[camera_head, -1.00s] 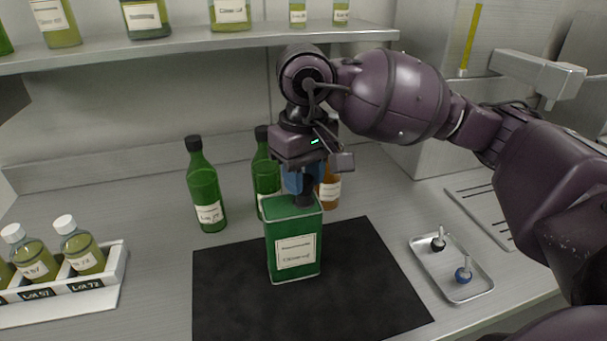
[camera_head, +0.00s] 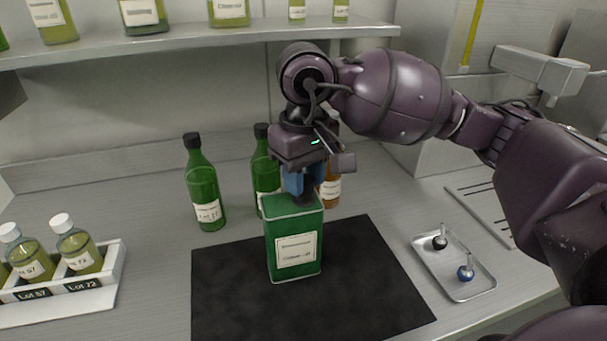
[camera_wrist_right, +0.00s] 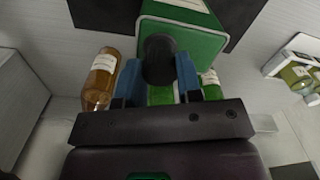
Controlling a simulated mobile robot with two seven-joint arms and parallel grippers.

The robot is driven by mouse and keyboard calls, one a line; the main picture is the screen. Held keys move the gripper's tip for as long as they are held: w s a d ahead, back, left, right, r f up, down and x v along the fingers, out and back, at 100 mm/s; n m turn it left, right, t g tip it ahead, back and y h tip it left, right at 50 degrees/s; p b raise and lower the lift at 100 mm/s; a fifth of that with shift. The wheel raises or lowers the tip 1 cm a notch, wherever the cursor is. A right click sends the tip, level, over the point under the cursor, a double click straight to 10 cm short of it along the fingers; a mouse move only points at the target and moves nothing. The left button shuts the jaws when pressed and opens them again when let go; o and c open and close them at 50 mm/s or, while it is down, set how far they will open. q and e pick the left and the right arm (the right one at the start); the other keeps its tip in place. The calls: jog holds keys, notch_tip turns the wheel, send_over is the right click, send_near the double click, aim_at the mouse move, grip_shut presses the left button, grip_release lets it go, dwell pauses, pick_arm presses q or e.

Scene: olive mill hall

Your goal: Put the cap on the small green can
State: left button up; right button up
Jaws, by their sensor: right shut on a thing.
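The small green can (camera_head: 292,246) stands upright on a black mat (camera_head: 365,290), with a white label on its front. My right gripper (camera_head: 303,196) is right above the can's top, pointing down, with blue fingers. It is shut on a black cap (camera_wrist_right: 159,60), which shows between the fingers in the right wrist view. The cap is at the can's top (camera_wrist_right: 186,38); I cannot tell whether it is seated on the spout, as the fingers hide the contact. My left gripper is not in view.
Green bottles (camera_head: 205,187) and an amber bottle (camera_head: 330,188) stand behind the can. A metal tray (camera_head: 458,286) with a black-based and a blue-based stopper lies to the right. A white rack (camera_head: 105,283) of sample bottles is at left. A shelf (camera_head: 200,46) runs overhead.

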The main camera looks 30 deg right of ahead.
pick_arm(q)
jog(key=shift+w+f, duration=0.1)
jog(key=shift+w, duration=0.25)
pick_arm(e)
jog(key=shift+f, duration=0.15)
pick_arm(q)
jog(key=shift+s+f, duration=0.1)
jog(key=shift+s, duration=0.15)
pick_arm(e)
jog(key=shift+f+b, duration=0.15)
jog(key=shift+b, duration=0.15)
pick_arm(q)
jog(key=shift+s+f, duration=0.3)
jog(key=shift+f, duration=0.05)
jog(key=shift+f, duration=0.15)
pick_arm(e)
jog(key=shift+f, duration=0.1)
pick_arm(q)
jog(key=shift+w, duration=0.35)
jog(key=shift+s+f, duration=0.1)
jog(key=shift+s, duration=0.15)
pick_arm(e)
jog(key=shift+f+b, duration=0.15)
jog(key=shift+b, duration=0.25)
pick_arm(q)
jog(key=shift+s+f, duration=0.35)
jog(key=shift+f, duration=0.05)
